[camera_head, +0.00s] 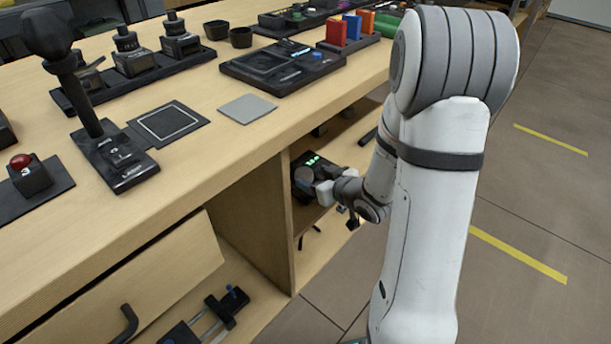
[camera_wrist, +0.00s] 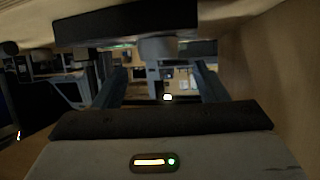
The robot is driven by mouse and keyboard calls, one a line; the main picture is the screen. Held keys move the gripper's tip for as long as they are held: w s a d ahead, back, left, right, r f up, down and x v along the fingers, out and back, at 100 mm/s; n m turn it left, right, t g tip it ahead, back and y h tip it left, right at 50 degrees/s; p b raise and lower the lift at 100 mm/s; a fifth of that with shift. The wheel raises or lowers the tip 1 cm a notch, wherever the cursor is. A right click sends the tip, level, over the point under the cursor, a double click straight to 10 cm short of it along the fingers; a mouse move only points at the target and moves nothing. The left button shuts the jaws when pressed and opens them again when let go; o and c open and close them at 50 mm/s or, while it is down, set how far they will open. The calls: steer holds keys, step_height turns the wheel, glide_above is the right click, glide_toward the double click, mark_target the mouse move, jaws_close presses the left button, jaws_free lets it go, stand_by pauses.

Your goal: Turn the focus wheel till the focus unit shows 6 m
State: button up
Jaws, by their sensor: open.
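The focus unit (camera_head: 305,170) is a dark box with small green lit characters, inside the open shelf bay under the bench. I cannot read its value. My gripper (camera_head: 322,190) reaches into the bay from the right, close in front of the unit. In the wrist view my two fingers stand apart, and my gripper (camera_wrist: 160,88) is open. A pale grey rounded part (camera_wrist: 157,48) shows between and beyond the fingers; it may be the focus wheel, but I cannot tell for sure. Whether the fingers touch it is unclear. The wheel is hidden in the head view.
The bench top (camera_head: 225,150) overhangs the bay, and a wooden side panel (camera_head: 250,220) closes its left. On top stand a black lever (camera_head: 75,90), a red button (camera_head: 21,161) and several control units.

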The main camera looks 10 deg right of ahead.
mark_target(305, 173)
steer(key=b+x, duration=0.1)
steer(key=x, duration=0.5)
steer(key=shift+d+b, duration=0.1)
steer(key=shift+b, duration=0.25)
steer(key=shift+c, duration=0.4)
steer(key=shift+f, duration=0.1)
steer(key=c, duration=0.9)
